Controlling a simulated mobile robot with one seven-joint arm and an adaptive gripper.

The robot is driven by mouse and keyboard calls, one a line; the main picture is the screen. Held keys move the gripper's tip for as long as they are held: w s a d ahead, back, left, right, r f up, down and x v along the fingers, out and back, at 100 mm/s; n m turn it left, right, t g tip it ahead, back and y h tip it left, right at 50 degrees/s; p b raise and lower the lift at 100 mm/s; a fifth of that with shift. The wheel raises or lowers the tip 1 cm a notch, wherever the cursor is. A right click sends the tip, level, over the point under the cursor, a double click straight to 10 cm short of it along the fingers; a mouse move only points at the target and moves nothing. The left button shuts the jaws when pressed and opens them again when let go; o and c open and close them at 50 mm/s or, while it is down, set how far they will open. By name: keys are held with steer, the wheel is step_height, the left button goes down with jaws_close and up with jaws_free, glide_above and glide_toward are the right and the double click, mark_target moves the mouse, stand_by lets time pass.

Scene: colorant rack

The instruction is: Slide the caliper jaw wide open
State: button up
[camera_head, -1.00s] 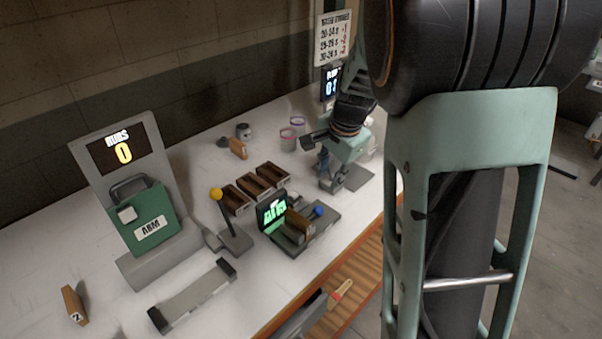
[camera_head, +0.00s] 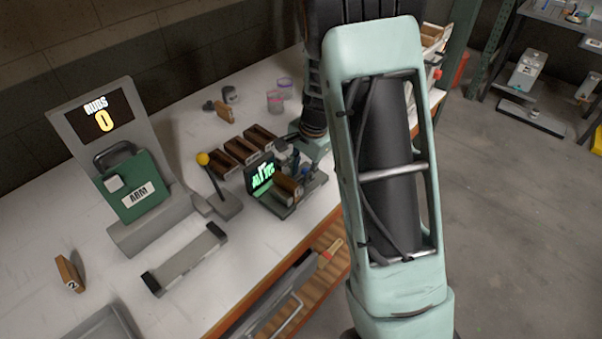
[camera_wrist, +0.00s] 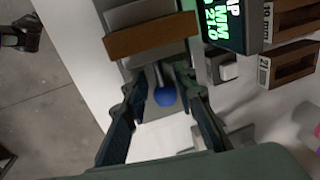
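The caliper (camera_head: 283,209) is a grey device on the white bench with a green-lit display (camera_head: 262,175). A brown block (camera_head: 287,187) sits in it, and its blue ball knob is on the right side. In the wrist view the brown block (camera_wrist: 150,37) lies across the grey bed, with the blue knob (camera_wrist: 165,96) on a short metal stem below it. My gripper (camera_wrist: 160,76) is open, its two dark fingers on either side of the knob and stem. A grip on the knob does not show. In the head view my gripper (camera_head: 296,160) is small and partly hidden at the caliper's far right.
Labelled wooden trays (camera_head: 240,150) lie just behind the caliper. A yellow-knobbed lever (camera_head: 214,180) stands to its left, beside a grey stand with a green case (camera_head: 132,187). Jars (camera_head: 276,100) stand farther back. The bench's front edge is close to the caliper.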

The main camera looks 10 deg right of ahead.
steer(key=shift+f, duration=0.15)
jaws_close()
stand_by(0.4)
